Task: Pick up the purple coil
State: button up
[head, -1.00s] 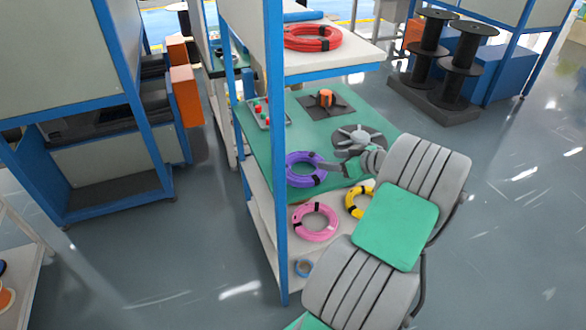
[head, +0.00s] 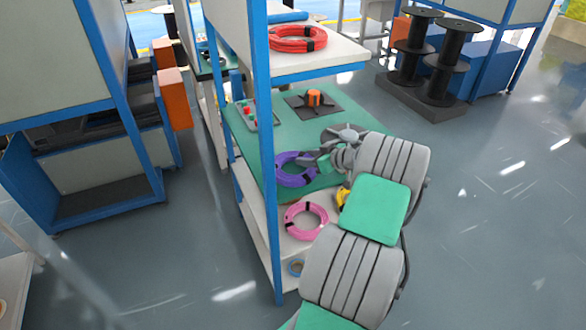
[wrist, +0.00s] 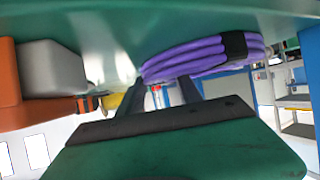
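The purple coil (head: 282,171) lies flat on the green tabletop near its front edge in the head view, with dark ties around it. In the wrist view, which is turned over, the purple coil (wrist: 185,62) fills the upper middle. My gripper (head: 312,163) is at the coil's right side, low over the table. In the wrist view, my gripper (wrist: 162,90) shows two dark fingers set apart, pointing toward the coil with their tips close to its edge. I see no coil strand clamped between them. Whether the tips touch the coil is unclear.
A grey spoked disc (head: 345,134), an orange-topped fixture (head: 314,99) and a button box (head: 260,113) stand on the green table (head: 262,148). A blue post (head: 265,200) rises at the front. Pink (head: 305,236) and yellow coils lie below, a red coil (head: 298,45) above.

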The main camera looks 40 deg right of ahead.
grip_shut()
dwell(0.4)
